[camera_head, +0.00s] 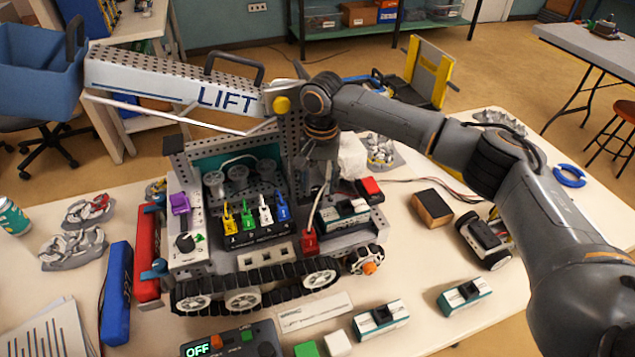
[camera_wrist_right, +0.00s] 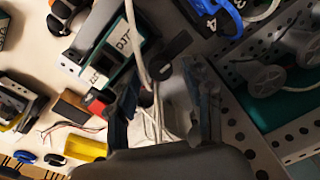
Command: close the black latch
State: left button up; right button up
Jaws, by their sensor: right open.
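A teal-and-white module (camera_head: 338,218) sits on the right side of the tracked robot (camera_head: 262,248), with a small black part on top that looks like the black latch (camera_head: 345,206). In the right wrist view the module (camera_wrist_right: 112,48) shows at upper left, and a black bar beside it (camera_wrist_right: 170,55) may be the latch. Whether it is raised or down is unclear. My right gripper (camera_wrist_right: 163,100) is open, its two fingers apart. It points down beside the robot's perforated mast, just behind the module, apparently empty. In the head view its fingertips are partly hidden. My left gripper is not seen.
The LIFT arm (camera_head: 180,90) with a blue bucket (camera_head: 38,72) extends left. A white cable rises from a red connector (camera_head: 310,241) close to my gripper. Loose similar modules (camera_head: 380,321) lie in front. A red block (camera_head: 369,188) sits right of the gripper.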

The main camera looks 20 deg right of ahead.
jog(key=shift+f, duration=0.6)
grip_shut()
